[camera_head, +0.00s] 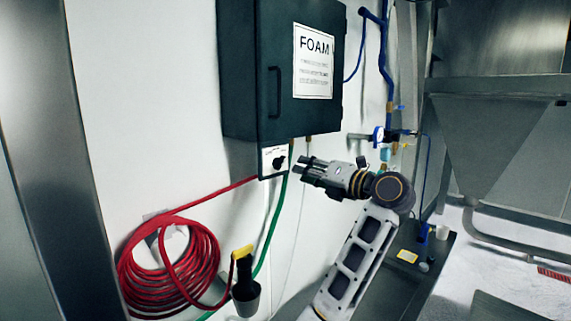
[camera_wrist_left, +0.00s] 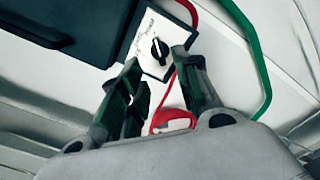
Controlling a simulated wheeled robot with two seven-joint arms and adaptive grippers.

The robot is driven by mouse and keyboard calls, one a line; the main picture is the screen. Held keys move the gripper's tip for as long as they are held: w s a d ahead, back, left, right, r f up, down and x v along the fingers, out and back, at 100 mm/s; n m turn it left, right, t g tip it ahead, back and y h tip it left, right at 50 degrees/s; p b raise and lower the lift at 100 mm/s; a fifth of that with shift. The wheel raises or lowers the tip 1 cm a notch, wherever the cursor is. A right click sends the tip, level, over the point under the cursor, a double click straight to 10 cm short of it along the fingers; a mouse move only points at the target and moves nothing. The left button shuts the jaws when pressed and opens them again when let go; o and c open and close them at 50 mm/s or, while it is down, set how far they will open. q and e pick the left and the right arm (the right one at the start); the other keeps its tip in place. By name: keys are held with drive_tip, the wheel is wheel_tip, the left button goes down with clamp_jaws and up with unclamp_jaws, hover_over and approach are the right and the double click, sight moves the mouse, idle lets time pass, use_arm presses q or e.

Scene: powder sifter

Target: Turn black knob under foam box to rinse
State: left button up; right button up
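The black knob (camera_head: 279,162) sits on a small white plate (camera_head: 268,169) under the dark foam box (camera_head: 262,70), which bears a FOAM sign. In the left wrist view the knob (camera_wrist_left: 159,49) stands on its white plate (camera_wrist_left: 147,68), with a pointer shape and small print beside it that I cannot read. My left gripper (camera_head: 298,167) is just to the right of the knob in the head view. In the left wrist view its fingers (camera_wrist_left: 156,62) are spread apart and empty, with the knob beyond and between the tips. They appear apart from it. My right gripper is not in view.
A red coiled hose (camera_head: 168,272) hangs on the wall at lower left. A green hose (camera_head: 276,215) runs down close to the plate. A black cup-shaped nozzle (camera_head: 245,295) with a yellow top hangs below. Blue pipes (camera_head: 383,60) and a steel hopper (camera_head: 490,130) stand at right.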

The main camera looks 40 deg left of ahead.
sight(282, 164)
use_arm(q)
drive_tip(key=a, duration=0.2)
drive_tip(key=a+p, duration=0.1)
drive_tip(key=a, duration=0.2)
drive_tip(key=shift+w+a+r, duration=0.1)
drive_tip(key=shift+w+a, duration=0.05)
drive_tip(key=shift+w, duration=0.05)
drive_tip(key=shift+w+a+p, duration=0.15)
drive_tip(key=shift+a+p, duration=0.2)
drive_tip(key=shift+a, duration=1.25)
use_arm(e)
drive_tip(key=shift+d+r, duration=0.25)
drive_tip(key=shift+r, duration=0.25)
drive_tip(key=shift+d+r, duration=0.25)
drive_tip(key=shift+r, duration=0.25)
use_arm(q)
drive_tip(key=shift+c, duration=0.5)
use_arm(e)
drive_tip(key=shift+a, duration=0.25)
use_arm(q)
clamp_jaws()
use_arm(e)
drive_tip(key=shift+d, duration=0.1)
